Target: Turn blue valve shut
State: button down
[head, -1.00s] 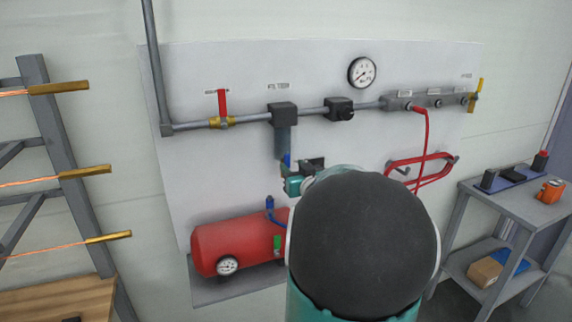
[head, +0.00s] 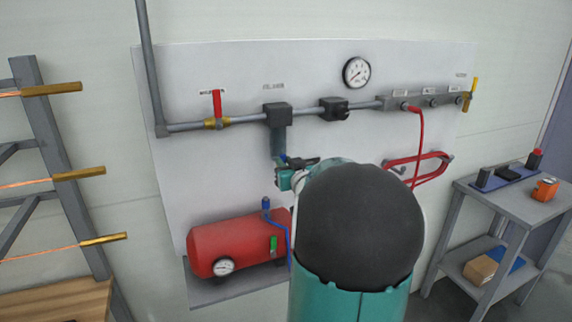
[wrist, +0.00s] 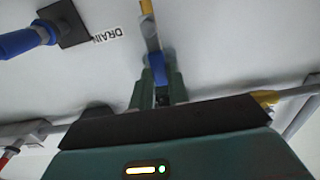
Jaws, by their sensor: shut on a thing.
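The blue valve handle (wrist: 158,68) is between the green fingers of my gripper (wrist: 160,88) in the wrist view. The gripper is shut on it. A grey stem with a yellow end runs from the handle toward the top of that view. In the head view a small blue part of the handle (head: 283,157) shows just above my gripper (head: 285,177), below the dark filter unit (head: 278,116). My own arm hides part of the panel to the right of the gripper.
A DRAIN label (wrist: 108,34) and a thicker blue cylinder (wrist: 22,42) on a black plate (wrist: 65,24) are beside the gripper. A red tank (head: 235,244) stands below left. A red-handled valve (head: 217,106) is on the pipe; a red hose (head: 421,145) hangs right.

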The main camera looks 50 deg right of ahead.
jog(key=shift+a, duration=0.1)
jog(key=n, duration=0.1)
jog(key=a+n, duration=0.1)
jog(key=n, duration=0.1)
jog(key=w+n, duration=0.1)
jog(key=n, duration=0.1)
jog(key=shift+w+a+f, duration=0.1)
jog(key=shift+a+f, duration=0.2)
jog(key=shift+a, duration=0.1)
jog(key=shift+w+a+f+n, duration=0.35)
jog(key=shift+f+n, duration=0.45)
jog(key=shift+n, duration=1.35)
jog(key=shift+w+a+f+n, duration=0.1)
jog(key=shift+a+f+n, duration=0.55)
jog(key=shift+n, duration=1.55)
jog(key=shift+w+a+f+n, duration=0.25)
jog(key=shift+f+n, duration=0.65)
jog(key=shift+n, duration=1.25)
jog(key=c, duration=1.3)
grip_release()
jog(key=shift+c, duration=0.2)
